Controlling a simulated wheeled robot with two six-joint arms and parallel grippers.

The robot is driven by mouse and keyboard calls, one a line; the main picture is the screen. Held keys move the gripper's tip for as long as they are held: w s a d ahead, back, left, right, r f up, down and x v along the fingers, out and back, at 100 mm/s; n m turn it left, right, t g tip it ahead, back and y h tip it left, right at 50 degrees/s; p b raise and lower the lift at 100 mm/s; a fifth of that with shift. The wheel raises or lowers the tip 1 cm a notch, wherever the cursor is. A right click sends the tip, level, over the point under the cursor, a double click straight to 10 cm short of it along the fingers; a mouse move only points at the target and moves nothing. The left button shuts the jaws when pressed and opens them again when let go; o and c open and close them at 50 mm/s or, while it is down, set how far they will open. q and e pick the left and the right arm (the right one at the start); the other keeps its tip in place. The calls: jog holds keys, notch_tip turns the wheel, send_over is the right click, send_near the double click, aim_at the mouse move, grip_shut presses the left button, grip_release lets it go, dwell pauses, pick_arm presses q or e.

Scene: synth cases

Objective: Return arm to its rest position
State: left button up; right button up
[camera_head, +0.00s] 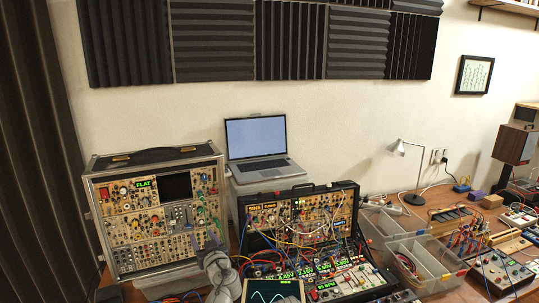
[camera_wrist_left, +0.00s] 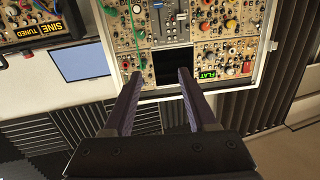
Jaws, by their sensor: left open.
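My left gripper (camera_head: 213,243) is in front of the lower right part of a cased synth (camera_head: 150,212) with a green FLAT display. Its arm rises from the bottom edge. In the left wrist view the two dark fingers of this gripper (camera_wrist_left: 160,76) are apart, with nothing between them. The synth panel (camera_wrist_left: 215,30) lies beyond the fingertips there, seen upside down, with its black screen (camera_wrist_left: 171,63) behind the gap. I cannot tell the exact distance from the fingers to the panel. My right gripper is not in view.
A second synth case (camera_head: 300,212) with many patch cables stands right of the gripper. A laptop (camera_head: 257,140) stands behind it. A small scope screen (camera_head: 272,291) is near the bottom edge. Clear bins (camera_head: 425,262) and a lamp (camera_head: 416,170) are further right.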

pick_arm(q)
jog(key=s+d+f+m+g+h+b, duration=0.1)
jog(key=s+d+f+g+b, duration=0.2)
jog(key=s+f, duration=0.45)
jog(key=s+f+m+g+b, duration=0.15)
jog(key=s+f+g, duration=0.3)
jog(key=f, duration=0.55)
jog(key=s+d+f+m+g+h+b, duration=0.2)
jog(key=s+d+f+m+g+h, duration=0.1)
jog(key=s, duration=0.5)
jog(key=s+d+f+m+g+h+b, duration=0.2)
jog(key=s+d+f+g, duration=0.3)
jog(key=s+d+f, duration=0.3)
jog(key=shift+d+f+m+h, duration=0.25)
jog(key=shift+d+m+h, duration=0.15)
jog(key=shift+m, duration=0.35)
